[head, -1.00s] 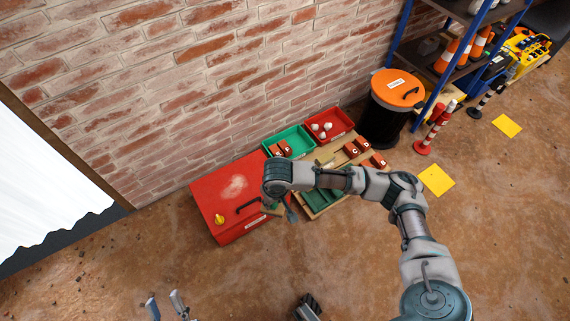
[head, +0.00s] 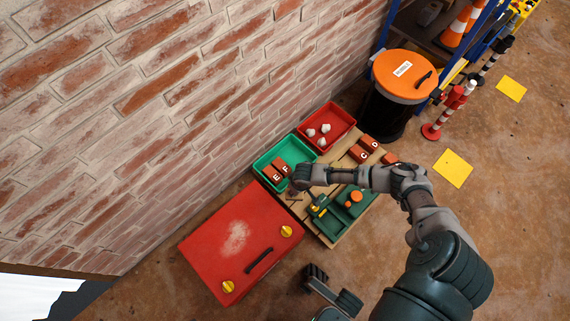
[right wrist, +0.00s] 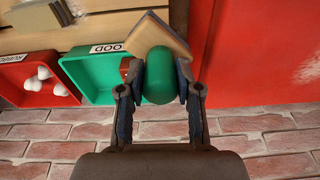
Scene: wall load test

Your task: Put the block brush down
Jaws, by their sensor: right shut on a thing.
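In the right wrist view, my right gripper (right wrist: 158,85) is shut on the rounded green handle (right wrist: 157,75) of the block brush, whose pale wooden block (right wrist: 158,38) sits tilted beyond the fingertips. In the head view my right arm reaches in from the right, and its gripper (head: 296,190) is over the near left end of the wooden bench (head: 372,205), by the green bin and the red box. The brush is small and mostly hidden there. I cannot tell whether it touches the surface below.
The red box (head: 238,240) with yellow latches stands at left. The green bin (head: 262,163) holds red blocks; the red bin (head: 340,117) holds pale pieces. An orange-lidded drum (head: 400,75) stands at the back.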

